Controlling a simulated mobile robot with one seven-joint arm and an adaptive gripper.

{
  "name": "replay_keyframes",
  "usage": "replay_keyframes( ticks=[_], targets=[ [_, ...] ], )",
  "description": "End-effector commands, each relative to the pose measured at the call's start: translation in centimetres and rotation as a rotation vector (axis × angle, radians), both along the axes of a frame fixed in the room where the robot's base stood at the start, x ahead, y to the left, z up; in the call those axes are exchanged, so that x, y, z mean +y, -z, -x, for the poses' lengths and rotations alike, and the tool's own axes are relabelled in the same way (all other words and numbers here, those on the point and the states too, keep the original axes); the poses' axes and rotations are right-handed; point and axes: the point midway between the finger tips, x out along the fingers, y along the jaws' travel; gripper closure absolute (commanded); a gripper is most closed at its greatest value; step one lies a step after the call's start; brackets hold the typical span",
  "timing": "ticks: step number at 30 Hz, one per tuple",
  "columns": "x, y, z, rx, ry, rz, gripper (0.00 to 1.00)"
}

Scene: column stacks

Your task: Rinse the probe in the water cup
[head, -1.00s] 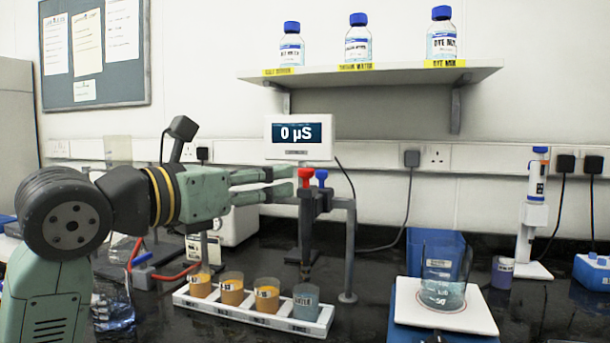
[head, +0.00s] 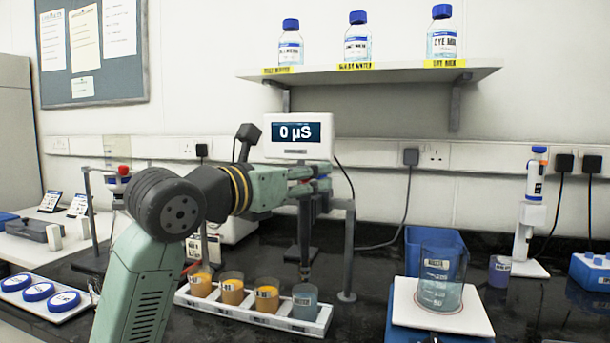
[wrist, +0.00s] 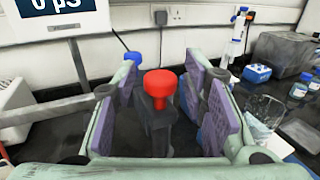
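The red-topped probe (wrist: 160,92) stands upright with its dark body in the holder. In the head view its red top is hidden behind my gripper (head: 322,186). In the wrist view my gripper (wrist: 164,78) is open, with one purple-padded finger on each side of the red top and gaps visible. A blue-topped probe (wrist: 132,58) stands just beyond the left finger. The water cup (head: 305,302), with bluish liquid, is at the right end of a white rack (head: 250,313), below the holder.
Several cups of orange liquid, such as this one (head: 267,295), fill the rack's other places. The holder's grey post (head: 347,250) stands at its right. A meter (head: 299,137) reads 0 µS behind. A glass beaker (head: 440,290) stands on a white plate at right.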

Motion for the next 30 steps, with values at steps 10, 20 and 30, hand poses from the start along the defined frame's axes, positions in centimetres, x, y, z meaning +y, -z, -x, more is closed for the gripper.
replay_keyframes(
  ticks=[10, 20, 30],
  targets=[
    [0.01, -0.01, 0.02, 0.000, 0.000, 0.000, 0.86],
    [0.00, -0.02, 0.04, 0.000, 0.001, 0.000, 1.00],
    [-0.02, -0.03, 0.06, 0.000, 0.001, 0.000, 1.00]
  ],
)
